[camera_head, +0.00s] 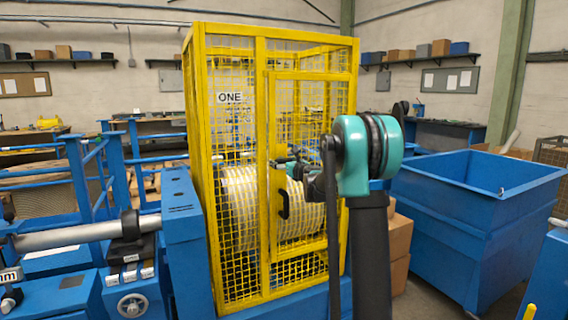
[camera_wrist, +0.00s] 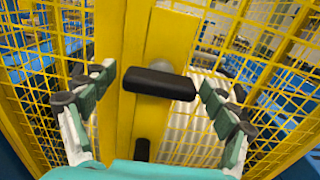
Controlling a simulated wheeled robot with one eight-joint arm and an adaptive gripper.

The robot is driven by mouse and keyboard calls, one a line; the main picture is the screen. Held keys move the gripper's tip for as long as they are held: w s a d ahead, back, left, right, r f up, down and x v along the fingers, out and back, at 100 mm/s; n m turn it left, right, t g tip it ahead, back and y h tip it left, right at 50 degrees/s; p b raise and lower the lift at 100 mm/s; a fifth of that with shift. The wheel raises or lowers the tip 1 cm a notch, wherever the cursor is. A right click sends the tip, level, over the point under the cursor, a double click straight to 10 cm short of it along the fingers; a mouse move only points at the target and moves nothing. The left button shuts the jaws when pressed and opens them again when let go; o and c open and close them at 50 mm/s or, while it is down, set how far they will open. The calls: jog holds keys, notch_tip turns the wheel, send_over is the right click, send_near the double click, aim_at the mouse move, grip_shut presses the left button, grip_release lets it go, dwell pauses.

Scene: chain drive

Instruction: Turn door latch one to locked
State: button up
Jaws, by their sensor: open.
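Door latch one is a black bar handle (camera_wrist: 158,83) on a yellow plate at the edge of the cage door. In the wrist view it lies nearly level, its right end slightly lower. My gripper (camera_wrist: 156,77) is open, with one finger beyond each end of the bar. No clear contact shows. In the head view my gripper (camera_head: 291,165) is at the yellow mesh door (camera_head: 300,120), above a black pull handle (camera_head: 283,204). The latch is hard to make out there behind the fingers. The cage carries a sign reading ONE (camera_head: 230,97).
The yellow mesh cage (camera_head: 198,110) encloses a large pale ribbed drum (camera_head: 240,205). A blue bin (camera_head: 470,225) and cardboard boxes (camera_head: 401,240) stand to the right. Blue rails and a grey shaft (camera_head: 75,235) are at left. The pull handle (camera_wrist: 142,150) sits below the latch.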

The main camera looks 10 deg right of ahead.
jog(key=shift+c, duration=0.5)
jog(key=c, duration=1.1)
jog(key=shift+o, duration=0.2)
jog(key=shift+n, duration=0.4)
jog(key=n, duration=0.3)
jog(key=shift+n, duration=0.4)
jog(key=n, duration=0.4)
jog(key=shift+n, duration=0.3)
jog(key=n, duration=0.8)
jog(key=shift+n, duration=0.3)
